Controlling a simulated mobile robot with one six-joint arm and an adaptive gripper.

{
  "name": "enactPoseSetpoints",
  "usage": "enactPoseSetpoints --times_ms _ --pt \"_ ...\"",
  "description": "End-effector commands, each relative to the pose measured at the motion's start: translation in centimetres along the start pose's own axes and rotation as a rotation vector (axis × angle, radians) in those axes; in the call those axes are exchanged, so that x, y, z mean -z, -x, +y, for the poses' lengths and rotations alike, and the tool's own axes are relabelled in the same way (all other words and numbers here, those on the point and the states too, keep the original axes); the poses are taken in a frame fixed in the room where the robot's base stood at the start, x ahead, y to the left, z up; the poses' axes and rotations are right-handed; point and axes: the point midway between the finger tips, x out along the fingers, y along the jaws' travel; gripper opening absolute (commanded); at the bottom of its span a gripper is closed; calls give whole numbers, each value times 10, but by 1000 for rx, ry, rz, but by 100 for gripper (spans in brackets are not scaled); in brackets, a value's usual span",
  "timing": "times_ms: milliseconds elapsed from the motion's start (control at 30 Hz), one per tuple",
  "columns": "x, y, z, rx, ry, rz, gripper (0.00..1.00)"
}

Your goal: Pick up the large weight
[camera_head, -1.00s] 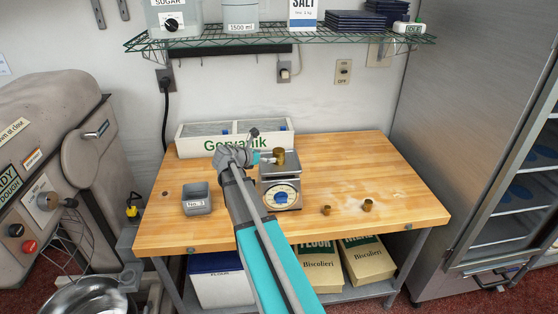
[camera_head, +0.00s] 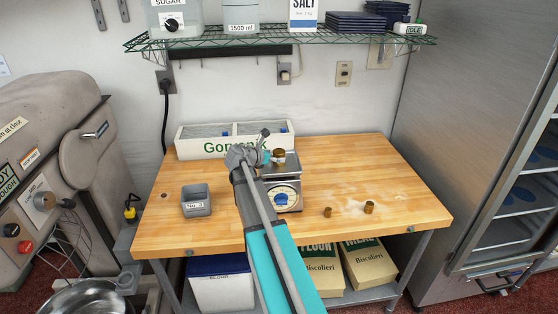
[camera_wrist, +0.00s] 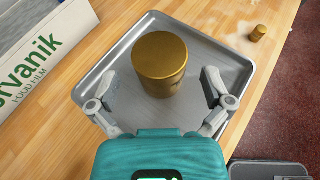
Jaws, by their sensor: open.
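The large weight, a brass cylinder (camera_wrist: 160,64), stands upright on the metal pan (camera_wrist: 130,57) of the scale. In the head view the weight (camera_head: 279,156) shows on the scale (camera_head: 286,195), just right of my gripper. My gripper (camera_wrist: 160,92) is open in the wrist view. Its two fingers reach over the pan on either side of the weight's near part, apart from it. In the head view my arm hides part of the scale's left side and most of the gripper.
Two small brass weights (camera_head: 327,212) (camera_head: 369,207) stand on the wooden table (camera_head: 410,205) to the right. A grey bin (camera_head: 196,200) is at left. A white box of food film (camera_head: 185,146) stands behind the scale. A wire shelf (camera_head: 300,38) hangs above. The table's right side is mostly clear.

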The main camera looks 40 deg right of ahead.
Motion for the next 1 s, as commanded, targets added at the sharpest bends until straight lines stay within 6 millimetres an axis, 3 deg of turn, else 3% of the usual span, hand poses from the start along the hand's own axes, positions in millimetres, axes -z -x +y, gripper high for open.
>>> enactPoseSetpoints --times_ms 200,800,1000 --pt "1 -20 0 1 1 0 100" --pt "0 -21 -1 1 0 0 100" --pt "0 -21 -1 1 0 0 63"
